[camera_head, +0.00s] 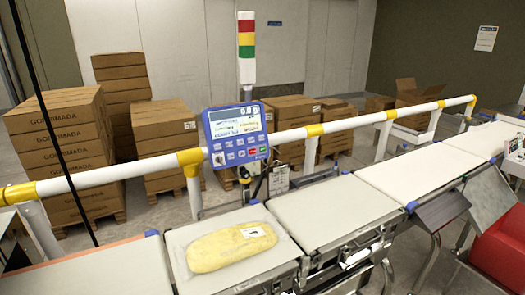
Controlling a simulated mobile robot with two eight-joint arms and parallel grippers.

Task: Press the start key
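The blue control panel (236,134) stands upright behind the belt, facing me, with a lit screen on top and rows of small keys below. A green key (262,150) sits at its lower right, with a red key (252,152) just left of it. The key labels are too small to read, so I cannot tell for sure which is the start key. Neither of my grippers is in view.
A yellow packed product (231,247) lies on the near belt section (188,238). More white belt sections (335,213) run to the right. A white and yellow guard rail (110,178) passes behind. Cardboard boxes (63,138) and a signal tower (246,48) stand beyond. A red container (503,248) is at right.

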